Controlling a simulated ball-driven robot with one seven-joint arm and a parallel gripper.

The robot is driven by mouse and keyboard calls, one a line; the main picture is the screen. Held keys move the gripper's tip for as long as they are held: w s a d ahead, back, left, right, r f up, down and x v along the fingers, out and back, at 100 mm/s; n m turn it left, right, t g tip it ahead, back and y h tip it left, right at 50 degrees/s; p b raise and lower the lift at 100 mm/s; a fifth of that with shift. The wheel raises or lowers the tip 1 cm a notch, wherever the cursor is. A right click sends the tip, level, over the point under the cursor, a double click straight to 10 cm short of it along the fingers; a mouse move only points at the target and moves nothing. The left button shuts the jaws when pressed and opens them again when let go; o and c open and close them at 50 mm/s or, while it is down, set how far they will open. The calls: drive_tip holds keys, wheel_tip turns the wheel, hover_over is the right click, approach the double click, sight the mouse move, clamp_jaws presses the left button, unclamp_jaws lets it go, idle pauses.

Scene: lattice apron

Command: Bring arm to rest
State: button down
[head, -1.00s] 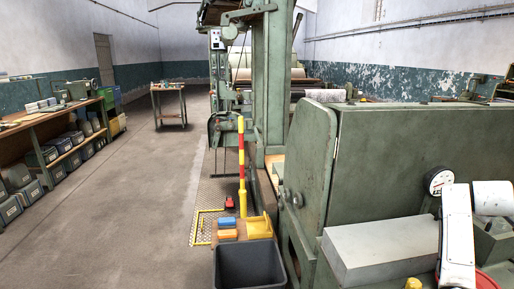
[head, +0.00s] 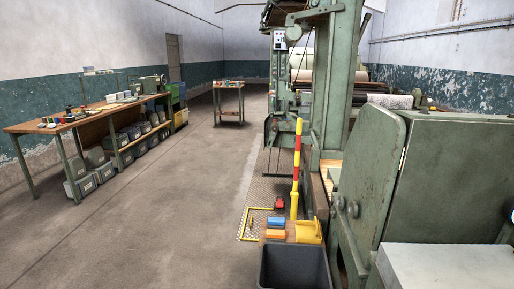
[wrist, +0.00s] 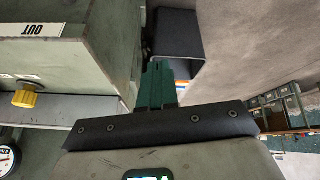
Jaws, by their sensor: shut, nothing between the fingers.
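My gripper (wrist: 157,84) shows in the wrist view as green fingers closed together, with nothing between them. Behind its fingertips, in the wrist view, is a dark bin (wrist: 178,38). My gripper is apart from the bin as far as I can see. In the head view my gripper is out of the picture.
A green machine (head: 440,170) fills the right of the head view, with a grey block (head: 435,270) in front. A dark bin (head: 295,268) and a red-yellow post (head: 296,165) stand beside it. A long workbench (head: 90,115) is at left. The floor (head: 175,220) between is clear.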

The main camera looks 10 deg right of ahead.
drive_tip(key=s+a+y, duration=0.1)
drive_tip(key=s+a, duration=0.4)
drive_tip(key=s+d+f+g, duration=0.1)
drive_tip(key=s+f+g, duration=0.3)
drive_tip(key=s, duration=0.6)
wheel_tip(320, 180, down, 2)
drive_tip(key=shift+d+f+g, duration=0.1)
drive_tip(key=shift+d+g, duration=0.05)
drive_tip(key=shift+g, duration=0.15)
